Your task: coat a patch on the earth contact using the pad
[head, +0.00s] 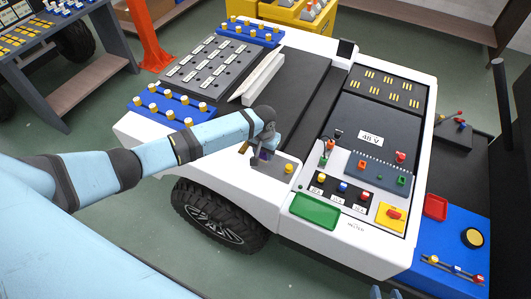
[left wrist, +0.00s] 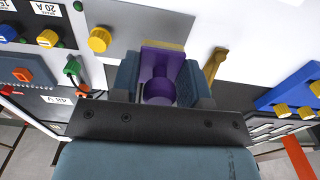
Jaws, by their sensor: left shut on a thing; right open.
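My left gripper (head: 262,158) is shut on a purple pad (left wrist: 158,85) with a round grip, and the pad also shows as a small purple patch in the head view (head: 266,154). A yellowish layer (left wrist: 162,45) lines its far edge. The pad is over or close to a grey plate (head: 268,171) with a yellow knob (head: 289,168); whether it touches is hidden. A bronze-coloured piece (left wrist: 214,64), possibly the earth contact, stands on the white cart body beside the gripper. My right gripper (head: 386,293) is open at the bottom edge, mostly cut off.
The white cart (head: 300,55) carries a black panel marked 48 V (head: 370,120), a green tray (head: 315,210) and several coloured knobs. Blue racks with yellow knobs (head: 170,105) stand at its left end. A blue board (head: 450,250) with a red tray (head: 435,207) is at right.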

